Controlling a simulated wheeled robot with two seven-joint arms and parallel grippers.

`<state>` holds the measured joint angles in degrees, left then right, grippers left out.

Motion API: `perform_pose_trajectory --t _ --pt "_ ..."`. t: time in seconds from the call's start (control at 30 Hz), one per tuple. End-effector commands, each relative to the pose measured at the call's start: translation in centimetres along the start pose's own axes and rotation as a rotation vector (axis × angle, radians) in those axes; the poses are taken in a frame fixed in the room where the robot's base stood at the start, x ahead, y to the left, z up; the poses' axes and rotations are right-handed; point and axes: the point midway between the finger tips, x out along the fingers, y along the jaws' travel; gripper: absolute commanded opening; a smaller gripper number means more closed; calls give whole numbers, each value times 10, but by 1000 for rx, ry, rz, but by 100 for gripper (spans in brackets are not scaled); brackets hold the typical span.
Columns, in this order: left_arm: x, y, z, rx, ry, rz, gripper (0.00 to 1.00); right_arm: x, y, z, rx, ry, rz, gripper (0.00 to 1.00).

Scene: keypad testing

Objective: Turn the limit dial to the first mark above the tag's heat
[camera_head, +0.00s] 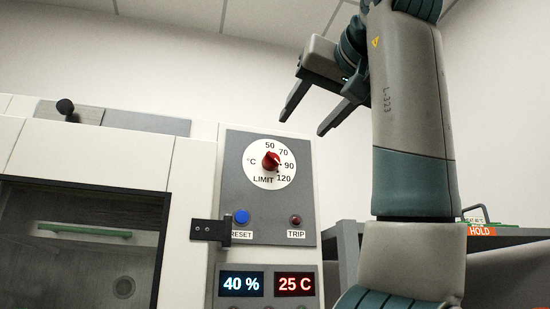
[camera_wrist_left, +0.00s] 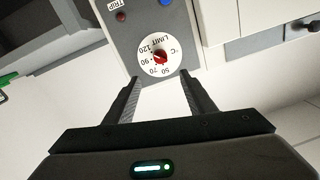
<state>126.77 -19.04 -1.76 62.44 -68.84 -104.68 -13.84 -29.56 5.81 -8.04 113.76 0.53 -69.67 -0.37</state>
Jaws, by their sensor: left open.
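The limit dial (camera_head: 256,174) is a white disc on a grey panel, marked 50, 70, 90 and 120. Its red knob (camera_head: 271,161) sits in the middle; I cannot tell surely which mark it points at. My left gripper (camera_head: 302,127) is open and empty, above and right of the dial. In the left wrist view the dial (camera_wrist_left: 147,67) appears upside down, beyond the open fingers, and the red knob (camera_wrist_left: 160,57) shows apart from them. A tag (camera_head: 474,220) on the right has small print ending in °C; its number is too small to read surely. My right gripper is not in view.
Below the dial are a blue reset button (camera_head: 242,216) and a dark red trip lamp (camera_head: 296,220). A black latch (camera_head: 210,230) juts out left of the panel. An orange HOLD label (camera_head: 481,230) is at right.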

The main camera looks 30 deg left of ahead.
Motion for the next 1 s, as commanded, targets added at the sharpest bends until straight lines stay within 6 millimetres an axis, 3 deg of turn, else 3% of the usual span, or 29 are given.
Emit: perform_pose_trajectory --t 0.37,1.0 --pt "33 0 0 1 -3 -1 50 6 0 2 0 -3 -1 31" --pt "144 0 -1 1 -2 -1 50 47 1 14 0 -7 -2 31"
